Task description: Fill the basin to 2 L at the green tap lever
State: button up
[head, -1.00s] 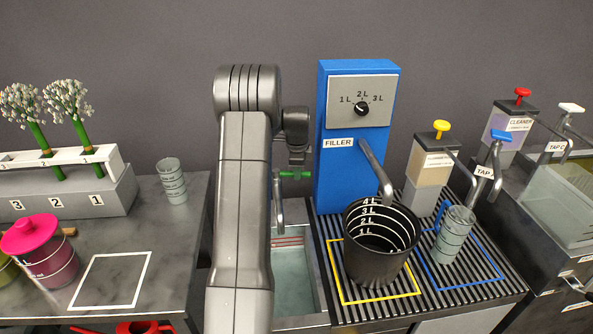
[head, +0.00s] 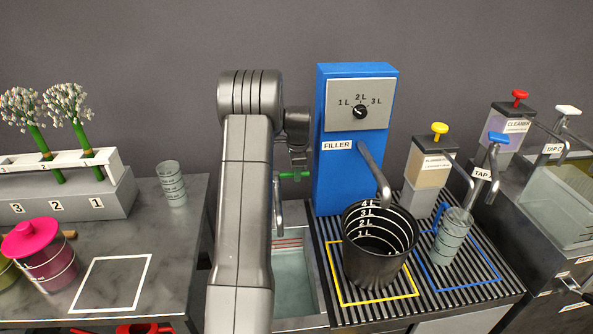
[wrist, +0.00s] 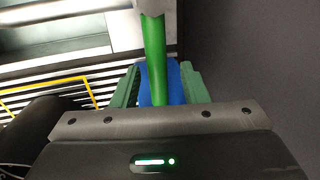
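The green tap lever (head: 294,175) sticks out beside the blue filler, behind my arm in the head view. In the wrist view the green lever (wrist: 155,60) runs between the two green fingers of my gripper (wrist: 160,88). Blue shows on both sides of the lever, so the fingers look apart and not closed on it. The basin (head: 316,290) lies below, partly hidden by my arm, with red lines on its back wall and a pale greenish inside. The metal tap spout (head: 279,205) hangs over it. I cannot make out a water stream or the exact level.
The blue filler (head: 335,185) stands right of the lever. A black bucket (head: 375,268) stands in the yellow square on the slatted rack, with a grey measuring cup (head: 452,240) to its right. A grey table (head: 170,250) with flowers and pots is at left.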

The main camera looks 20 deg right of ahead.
jog(key=v, duration=1.3)
jog(key=shift+r, duration=0.4)
jog(key=x, duration=1.4)
jog(key=shift+s, duration=0.15)
jog(key=shift+s+a, duration=0.1)
